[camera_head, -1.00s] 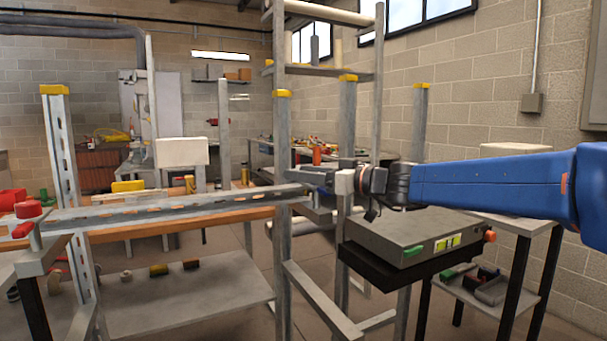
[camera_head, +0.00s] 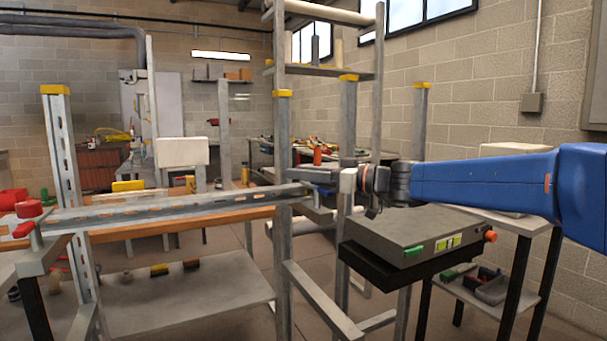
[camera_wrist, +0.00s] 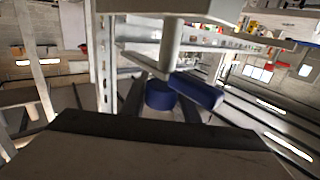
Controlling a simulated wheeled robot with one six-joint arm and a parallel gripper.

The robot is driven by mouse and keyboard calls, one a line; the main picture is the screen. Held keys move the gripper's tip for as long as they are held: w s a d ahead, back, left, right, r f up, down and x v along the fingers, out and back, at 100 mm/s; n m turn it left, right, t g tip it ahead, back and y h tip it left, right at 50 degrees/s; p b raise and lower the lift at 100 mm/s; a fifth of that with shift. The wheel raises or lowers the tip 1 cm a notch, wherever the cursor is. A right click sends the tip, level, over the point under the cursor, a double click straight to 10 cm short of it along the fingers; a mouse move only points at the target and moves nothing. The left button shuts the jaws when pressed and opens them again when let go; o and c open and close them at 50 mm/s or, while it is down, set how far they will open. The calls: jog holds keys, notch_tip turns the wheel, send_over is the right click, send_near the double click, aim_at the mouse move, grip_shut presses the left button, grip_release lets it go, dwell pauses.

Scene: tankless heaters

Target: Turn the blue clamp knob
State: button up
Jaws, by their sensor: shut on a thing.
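The blue clamp knob (camera_wrist: 160,95) shows in the middle of the wrist view, with a rounded blue part and a blue bar (camera_wrist: 197,91) slanting to its right. A pale clamp post (camera_wrist: 168,48) stands just above it in the picture. My gripper's dark fingers (camera_wrist: 163,104) lie on both sides of the knob and are shut on it. In the head view my gripper (camera_head: 318,178) reaches left to the right end of the grey slotted rail (camera_head: 170,207), beside a metal upright. The knob is hard to make out there.
A red-handled clamp (camera_head: 30,212) sits at the rail's left end. A grey box with green buttons (camera_head: 415,235) stands on a black stand below my arm. Metal uprights with yellow caps (camera_head: 283,93) rise close around my gripper. A low grey shelf (camera_head: 190,292) lies below.

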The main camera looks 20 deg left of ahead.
jog(key=shift+s+d+n+g+h, duration=0.25)
jog(key=shift+s+n+g+h, duration=0.3)
jog(key=shift+n+g+h, duration=1.15)
jog(key=shift+s+d+n+g+h, duration=0.25)
jog(key=shift+s+n+g+h, duration=0.35)
jog(key=shift+n+g, duration=2.15)
jog(key=shift+s+d+n+g+h, duration=0.35)
jog(key=shift+n+g+h, duration=0.9)
jog(key=shift+g, duration=2)
jog(key=shift+s, duration=0.15)
jog(key=o, duration=1.1)
jog(key=shift+c, duration=0.2)
